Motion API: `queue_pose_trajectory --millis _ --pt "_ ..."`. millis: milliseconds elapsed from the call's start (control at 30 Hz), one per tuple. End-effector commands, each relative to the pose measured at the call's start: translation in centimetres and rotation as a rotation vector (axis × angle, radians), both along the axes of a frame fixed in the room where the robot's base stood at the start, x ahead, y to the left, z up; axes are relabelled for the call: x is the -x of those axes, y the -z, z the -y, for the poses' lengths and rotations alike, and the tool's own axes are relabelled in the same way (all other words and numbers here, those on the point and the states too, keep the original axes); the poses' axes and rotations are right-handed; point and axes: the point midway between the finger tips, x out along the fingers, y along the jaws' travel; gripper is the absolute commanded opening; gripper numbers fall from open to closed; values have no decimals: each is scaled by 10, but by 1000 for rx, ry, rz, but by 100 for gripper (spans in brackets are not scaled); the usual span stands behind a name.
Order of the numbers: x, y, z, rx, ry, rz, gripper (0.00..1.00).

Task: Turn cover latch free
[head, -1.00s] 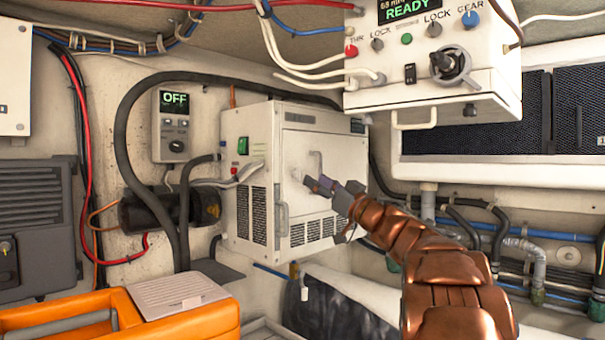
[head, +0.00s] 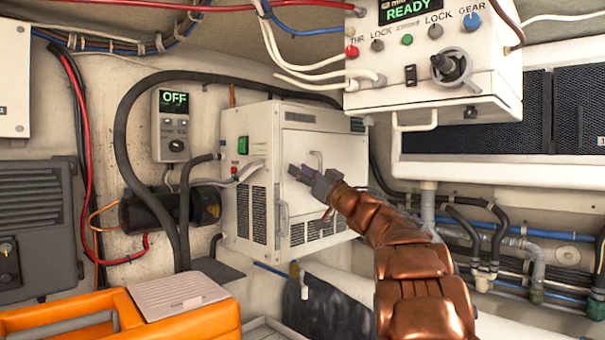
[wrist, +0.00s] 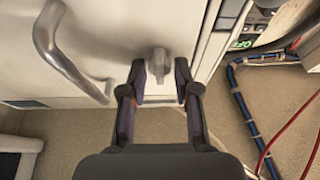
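The white equipment box (head: 262,150) stands against the back wall, and its pale front cover (head: 325,195) faces me. In the wrist view, a small grey latch (wrist: 158,62) sticks out near the edge of the cover (wrist: 110,40). My gripper (wrist: 160,85) is open, with one finger to each side of the latch's line; the latch shows between and just beyond the fingertips. I cannot tell whether they touch it.
A curved metal handle (wrist: 65,55) is left of the fingers in the wrist view. A control box (head: 440,75) reading READY hangs at the upper right. A panel (head: 174,125) reads OFF. Hoses run left of the box, and an orange case (head: 80,315) stands in front.

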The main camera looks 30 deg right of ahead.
Motion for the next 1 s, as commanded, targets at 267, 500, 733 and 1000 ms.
queue_pose_trajectory --millis 267,500,733,1000 --pt "0 0 0 0 0 0 0" --pt "0 0 0 3 0 1 0" --pt "0 -1 0 55 0 12 0" --pt "0 -1 1 234 1 52 0"
